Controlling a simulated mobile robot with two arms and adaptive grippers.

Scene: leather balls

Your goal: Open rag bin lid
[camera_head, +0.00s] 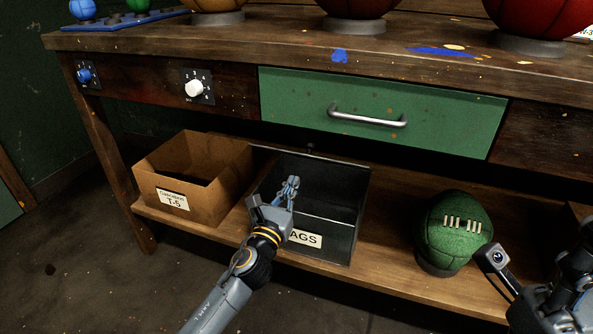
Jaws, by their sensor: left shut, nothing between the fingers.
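The rag bin (339,238) is a dark metal box on the lower shelf, with a white label ending in "AGS" on its front. Its dark interior shows from above, and a dark panel (335,172) stands at its back; I cannot tell for sure whether this is the raised lid or the back wall. My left gripper (291,184) is shut and empty. It is in front of the bin's opening and covers part of the label; contact is unclear. My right gripper (575,262) is partly in view at the right edge, its fingers not clear.
A cardboard box (214,203) labelled T-5 stands close left of the bin. A green laced ball (453,229) rests on a stand to the right. Above are a green drawer (410,110) with a metal handle and the workbench top (270,42) with balls.

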